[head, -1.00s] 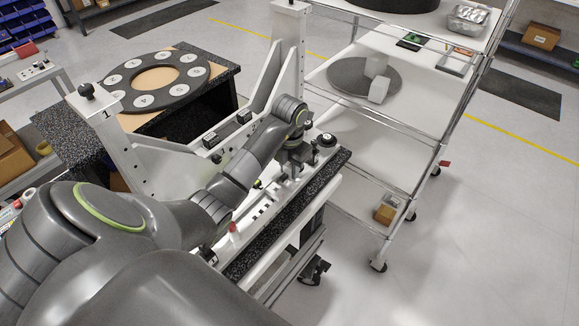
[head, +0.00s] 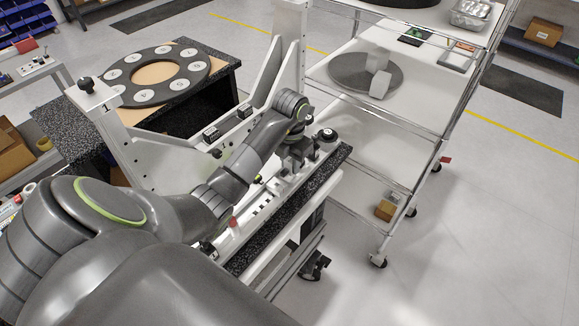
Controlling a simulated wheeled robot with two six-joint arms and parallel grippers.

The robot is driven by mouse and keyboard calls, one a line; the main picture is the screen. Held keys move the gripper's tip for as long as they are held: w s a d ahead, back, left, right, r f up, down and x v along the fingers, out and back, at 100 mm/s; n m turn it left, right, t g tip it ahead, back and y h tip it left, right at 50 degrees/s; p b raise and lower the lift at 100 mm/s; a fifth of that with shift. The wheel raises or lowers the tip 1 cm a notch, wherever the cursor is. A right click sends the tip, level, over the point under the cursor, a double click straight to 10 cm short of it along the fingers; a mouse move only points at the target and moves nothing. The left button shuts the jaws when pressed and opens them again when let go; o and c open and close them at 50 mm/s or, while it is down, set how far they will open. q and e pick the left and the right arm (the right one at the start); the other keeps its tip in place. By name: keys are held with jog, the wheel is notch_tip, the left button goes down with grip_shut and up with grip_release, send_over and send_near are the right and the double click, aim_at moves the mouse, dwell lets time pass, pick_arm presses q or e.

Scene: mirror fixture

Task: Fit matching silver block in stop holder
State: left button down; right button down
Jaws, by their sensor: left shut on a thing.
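My left arm comes in from the left and reaches over the white fixture (head: 285,195). My left gripper (head: 291,163) points down at the far right part of the fixture, beside a black round knob (head: 327,136). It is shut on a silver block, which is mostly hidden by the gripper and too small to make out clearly. I cannot tell which part is the stop holder, or whether the block touches it. My right gripper is not in view.
A black ring with white numbered discs (head: 193,72) lies on the speckled table behind. A wire-shelf cart (head: 440,140) stands close right of the fixture, with a grey round plate (head: 345,75) and pale blocks (head: 380,84). The floor at right is clear.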

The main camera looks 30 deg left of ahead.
pick_arm(q)
jog(key=shift+f+b, duration=1.4)
jog(key=shift+f, duration=0.1)
jog(key=shift+r, duration=0.25)
jog(key=shift+r+p, duration=1.2)
jog(key=shift+r, duration=0.15)
jog(key=shift+d+f, duration=0.1)
